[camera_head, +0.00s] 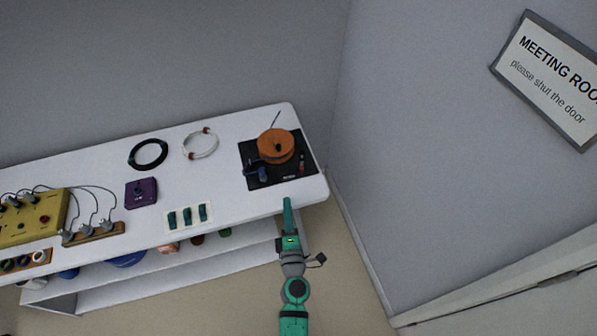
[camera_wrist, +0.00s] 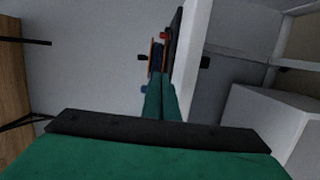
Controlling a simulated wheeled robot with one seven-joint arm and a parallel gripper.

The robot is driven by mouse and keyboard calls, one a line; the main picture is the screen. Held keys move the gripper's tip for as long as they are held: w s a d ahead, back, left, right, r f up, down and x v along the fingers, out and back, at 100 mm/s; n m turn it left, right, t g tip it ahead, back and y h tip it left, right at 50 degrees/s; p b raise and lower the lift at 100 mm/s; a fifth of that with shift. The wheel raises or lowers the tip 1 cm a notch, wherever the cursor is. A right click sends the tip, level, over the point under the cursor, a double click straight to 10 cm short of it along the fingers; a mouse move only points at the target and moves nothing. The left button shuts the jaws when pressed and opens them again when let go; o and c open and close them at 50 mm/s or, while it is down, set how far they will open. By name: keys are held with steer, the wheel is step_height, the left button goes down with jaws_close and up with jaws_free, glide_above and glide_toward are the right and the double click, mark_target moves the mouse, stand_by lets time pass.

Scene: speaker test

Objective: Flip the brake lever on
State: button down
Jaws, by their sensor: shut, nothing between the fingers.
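An orange disc (camera_head: 275,145) with a dark centre knob is mounted on a black base plate (camera_head: 265,180) at the right end of the white table. A dark blue part (camera_head: 262,172) sits at its front left, and a small red-tipped part (camera_head: 301,163) at its right. Which part is the brake lever is too small to tell. My green gripper (camera_head: 287,201) is shut and empty, just in front of the plate near the table's front edge. In the wrist view, the closed fingers (camera_wrist: 159,78) point toward the disc (camera_wrist: 151,57), seen edge-on, with a red part (camera_wrist: 164,35) beside it.
On the white table (camera_head: 225,180) are a black ring (camera_head: 148,154), a white ring (camera_head: 200,143), a purple box (camera_head: 141,192), a switch panel (camera_head: 188,217) and a yellow box (camera_head: 35,220) with cables. A wall (camera_head: 400,180) stands to the right.

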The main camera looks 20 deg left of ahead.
mark_target(296, 183)
steer(key=shift+w, duration=0.1)
steer(key=x, duration=0.9)
steer(key=shift+w+a, duration=0.1)
steer(key=shift+w, duration=0.1)
steer(key=shift+w+d, duration=1.05)
steer(key=shift+d, duration=0.05)
steer(key=shift+w+d, duration=0.35)
steer(key=shift+d, duration=0.1)
steer(key=shift+a, duration=0.1)
